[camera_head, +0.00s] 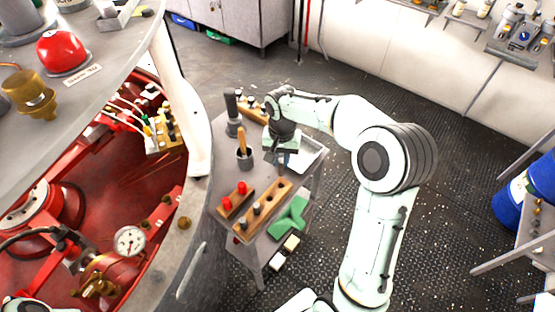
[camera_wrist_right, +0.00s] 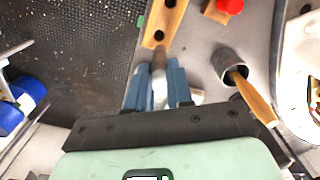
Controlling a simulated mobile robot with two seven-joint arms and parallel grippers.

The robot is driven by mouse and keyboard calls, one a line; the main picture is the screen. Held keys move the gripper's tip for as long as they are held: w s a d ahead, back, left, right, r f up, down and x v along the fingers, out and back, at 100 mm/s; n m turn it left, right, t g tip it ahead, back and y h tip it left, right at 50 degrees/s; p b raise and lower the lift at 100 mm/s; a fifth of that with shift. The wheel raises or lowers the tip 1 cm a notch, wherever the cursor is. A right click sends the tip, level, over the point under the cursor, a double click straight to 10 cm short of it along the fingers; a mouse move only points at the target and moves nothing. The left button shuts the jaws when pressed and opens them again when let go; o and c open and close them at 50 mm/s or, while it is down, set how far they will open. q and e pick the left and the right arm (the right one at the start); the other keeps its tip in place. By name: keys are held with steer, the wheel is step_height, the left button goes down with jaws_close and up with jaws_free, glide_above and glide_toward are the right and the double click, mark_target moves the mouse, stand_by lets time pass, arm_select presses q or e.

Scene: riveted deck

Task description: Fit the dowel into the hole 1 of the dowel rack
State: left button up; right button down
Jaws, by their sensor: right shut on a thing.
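The dowel rack (camera_head: 274,201) is a long wooden block on the grey cart. In the head view, dark-topped pegs stand in its near end and dark holes show toward its far end. It also shows at the top of the right wrist view (camera_wrist_right: 163,22), with open holes. My right gripper (camera_head: 283,160) is just past the rack's far end. Its blue fingers (camera_wrist_right: 160,84) are shut on the dowel (camera_wrist_right: 159,64), a grey-brown cylinder pointing toward the rack's end. Whether the dowel touches the rack cannot be told. My left gripper is not in view.
A smaller block with red pegs (camera_head: 235,201) lies beside the rack. A dark cup with a wooden-handled tool (camera_head: 244,160) stands left of my gripper. A green part (camera_head: 289,217) lies right of the rack. A light tray (camera_head: 312,155) is behind it.

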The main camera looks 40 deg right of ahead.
mark_target(281, 171)
steer(key=shift+s+f, duration=0.2)
steer(key=shift+f, duration=0.5)
step_height(281, 171, down, 2)
steer(key=shift+f+b, duration=0.25)
steer(key=shift+b, duration=0.55)
steer(key=shift+f, duration=0.55)
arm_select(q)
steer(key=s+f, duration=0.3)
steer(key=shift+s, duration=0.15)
arm_select(e)
steer(key=shift+w, duration=0.15)
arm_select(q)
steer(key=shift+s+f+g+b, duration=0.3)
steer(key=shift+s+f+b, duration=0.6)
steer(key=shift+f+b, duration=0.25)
arm_select(e)
steer(key=shift+f, duration=1.8)
steer(key=c, duration=0.9)
jaws_free()
